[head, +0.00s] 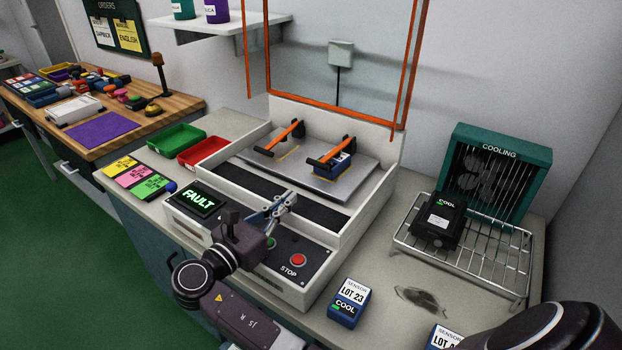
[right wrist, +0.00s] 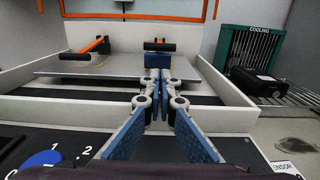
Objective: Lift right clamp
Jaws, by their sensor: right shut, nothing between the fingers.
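The right clamp (head: 333,152) has an orange lever with a black grip and stands on the metal plate (head: 260,170) of the grey test station. Its lever lies low over a blue sensor block (head: 328,168). In the right wrist view the right clamp (right wrist: 160,46) is straight ahead, with the blue block (right wrist: 157,61) below it. My right gripper (head: 286,200) is shut and empty, in front of the plate and apart from the clamp. Its blue fingers (right wrist: 165,76) point toward the clamp. My left gripper is not in view.
The left clamp (head: 285,137) stands beside the right one. An orange frame (head: 408,70) rises above the station. The panel below shows FAULT (head: 197,198) and a red STOP button (head: 298,260). A wire rack (head: 490,265) with a black unit (head: 440,218) is at right.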

